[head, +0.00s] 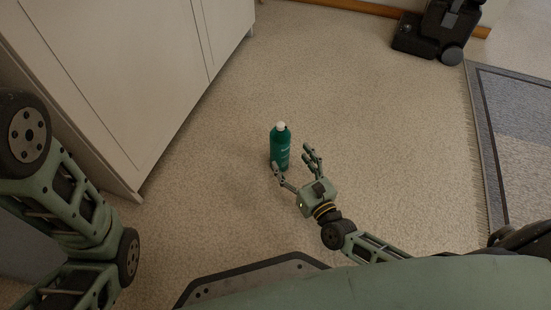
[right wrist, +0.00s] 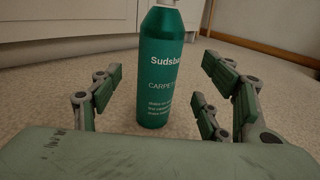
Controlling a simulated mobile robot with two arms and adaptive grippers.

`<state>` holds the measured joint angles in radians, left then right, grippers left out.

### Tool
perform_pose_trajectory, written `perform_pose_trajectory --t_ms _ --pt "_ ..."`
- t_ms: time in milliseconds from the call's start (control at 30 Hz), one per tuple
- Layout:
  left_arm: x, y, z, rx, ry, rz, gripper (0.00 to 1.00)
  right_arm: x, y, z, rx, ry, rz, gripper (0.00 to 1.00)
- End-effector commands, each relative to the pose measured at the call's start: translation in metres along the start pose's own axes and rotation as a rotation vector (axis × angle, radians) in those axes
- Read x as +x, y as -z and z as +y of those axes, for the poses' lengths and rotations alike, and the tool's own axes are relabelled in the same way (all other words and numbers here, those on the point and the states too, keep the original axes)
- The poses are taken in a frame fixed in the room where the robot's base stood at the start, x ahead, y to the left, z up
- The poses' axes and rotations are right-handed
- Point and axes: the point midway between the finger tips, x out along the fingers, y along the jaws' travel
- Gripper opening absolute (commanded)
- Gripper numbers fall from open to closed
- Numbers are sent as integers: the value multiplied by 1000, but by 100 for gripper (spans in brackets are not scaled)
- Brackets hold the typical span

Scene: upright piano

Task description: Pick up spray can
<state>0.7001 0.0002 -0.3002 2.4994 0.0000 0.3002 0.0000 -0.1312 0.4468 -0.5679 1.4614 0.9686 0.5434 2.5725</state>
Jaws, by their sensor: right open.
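The spray can is a teal bottle (head: 281,148) with a white cap, standing upright on the carpet in the head view. It also shows in the right wrist view (right wrist: 161,68), upright and centred ahead of the fingers, its top cut off by the frame. My right gripper (head: 293,168) is open just in front of the can, with fingers to either side of its near face. In the right wrist view the open fingers (right wrist: 155,95) stand left and right of the can with visible gaps. My left gripper is out of view; only my left arm shows at the left edge.
A white cabinet (head: 130,75) stands to the left of the can. A black wheeled machine (head: 437,32) stands at the far right. A grey rug (head: 515,120) lies at the right. The carpet (head: 340,75) around and behind the can is clear.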

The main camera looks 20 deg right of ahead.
Motion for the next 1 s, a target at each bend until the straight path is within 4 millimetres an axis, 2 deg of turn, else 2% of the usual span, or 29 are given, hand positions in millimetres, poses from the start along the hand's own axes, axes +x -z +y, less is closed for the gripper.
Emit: perform_pose_trajectory --t_ms 600,867,1000 --pt "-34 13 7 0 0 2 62 74 -5 2 3 0 -1 70" --pt "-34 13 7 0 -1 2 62 77 -7 2 2 0 0 70" --pt "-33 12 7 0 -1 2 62 76 -7 2 2 0 0 58"
